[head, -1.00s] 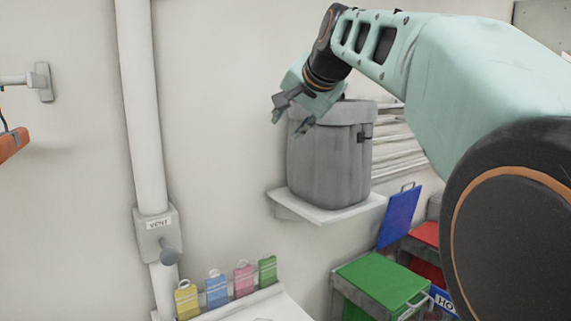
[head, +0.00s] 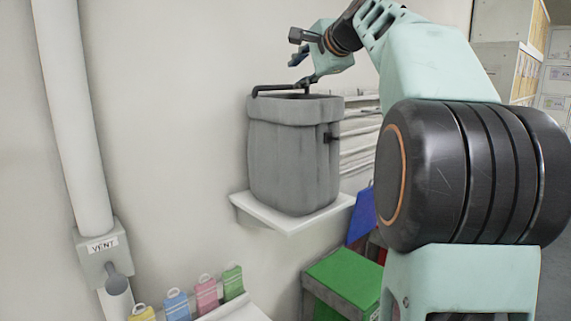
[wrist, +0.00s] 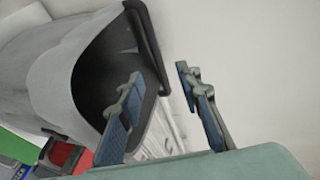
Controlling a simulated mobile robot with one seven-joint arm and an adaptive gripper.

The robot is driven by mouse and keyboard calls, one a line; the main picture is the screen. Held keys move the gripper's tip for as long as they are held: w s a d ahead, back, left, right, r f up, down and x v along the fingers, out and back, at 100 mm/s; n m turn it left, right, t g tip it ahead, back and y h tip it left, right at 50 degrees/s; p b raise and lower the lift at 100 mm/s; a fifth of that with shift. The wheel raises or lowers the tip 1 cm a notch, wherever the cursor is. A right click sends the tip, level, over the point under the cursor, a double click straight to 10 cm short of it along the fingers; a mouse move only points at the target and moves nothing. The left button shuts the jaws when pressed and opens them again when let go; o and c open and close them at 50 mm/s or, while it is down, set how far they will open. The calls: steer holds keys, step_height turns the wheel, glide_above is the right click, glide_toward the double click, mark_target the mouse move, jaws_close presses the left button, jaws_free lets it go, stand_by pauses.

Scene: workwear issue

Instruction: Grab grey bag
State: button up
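The grey bag (head: 292,160) stands upright on a small white wall shelf (head: 290,215), with a folded rim, an open top and a dark bar along its upper edge. My gripper (head: 303,63) is just above the bag's top in the head view. In the wrist view the bag (wrist: 50,75) fills the left side, its dark opening facing the camera. There my gripper (wrist: 158,88) is open, its two fingers apart. One finger overlaps the bag's opening and the other shows against the wall, with the bag's dark rim bar between them. I cannot tell whether either finger touches it.
A vent pipe (head: 75,120) runs down the wall at left. Several coloured tags (head: 205,294) stand on a ledge below. A green-lidded box (head: 345,278) is under the shelf at right. Pale wall slats (head: 360,140) lie behind the bag.

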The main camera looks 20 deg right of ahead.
mark_target(284, 86)
steer(key=p+x, duration=0.1)
steer(key=x, duration=0.5)
steer(key=p+x, duration=0.1)
steer(key=x, duration=0.2)
steer(key=shift+w+d+f+p, duration=0.1)
steer(key=shift+d+f+p, duration=0.05)
steer(key=shift+f+p, duration=0.2)
jaws_close()
steer(key=shift+r, duration=0.1)
